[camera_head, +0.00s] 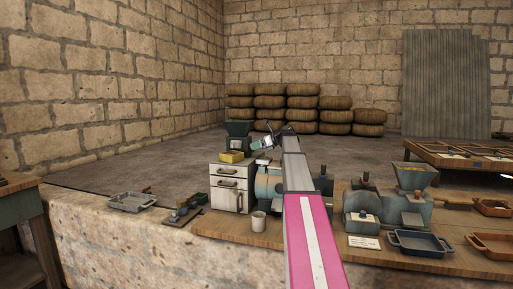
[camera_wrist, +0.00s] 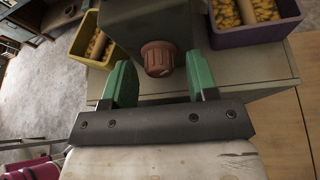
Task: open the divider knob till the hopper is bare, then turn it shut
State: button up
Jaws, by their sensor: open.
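The divider knob (camera_wrist: 158,58), a ribbed reddish-brown cap, shows in the wrist view on the face of a dark grey-green housing (camera_wrist: 150,22). My gripper (camera_wrist: 160,66) is open, its two green fingers on either side of the knob with gaps showing. Whether the knob lies fully between the fingertips in depth I cannot tell. In the head view my gripper (camera_head: 262,141) is beside a dark hopper (camera_head: 239,128) on the white drawer cabinet. The inside of this hopper cannot be seen.
In the wrist view a yellow bin (camera_wrist: 80,46) and a purple bin (camera_wrist: 258,36) flank the housing, both holding yellow pieces. In the head view a white cup (camera_head: 258,221) stands before the cabinet (camera_head: 228,187). Another hopper (camera_head: 414,177) and trays stand at right.

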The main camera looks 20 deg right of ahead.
jog(key=c, duration=0.9)
jog(key=n+t, duration=0.1)
jog(key=n+t+h, duration=0.1)
jog(key=n, duration=0.1)
jog(key=shift+s+a, duration=0.15)
jog(key=shift+s, duration=0.05)
jog(key=n+t+h, duration=0.1)
jog(key=n+t, duration=0.1)
jog(key=n, duration=0.1)
jog(key=shift+f+n, duration=0.1)
jog(key=shift+n, duration=0.3)
dwell(0.4)
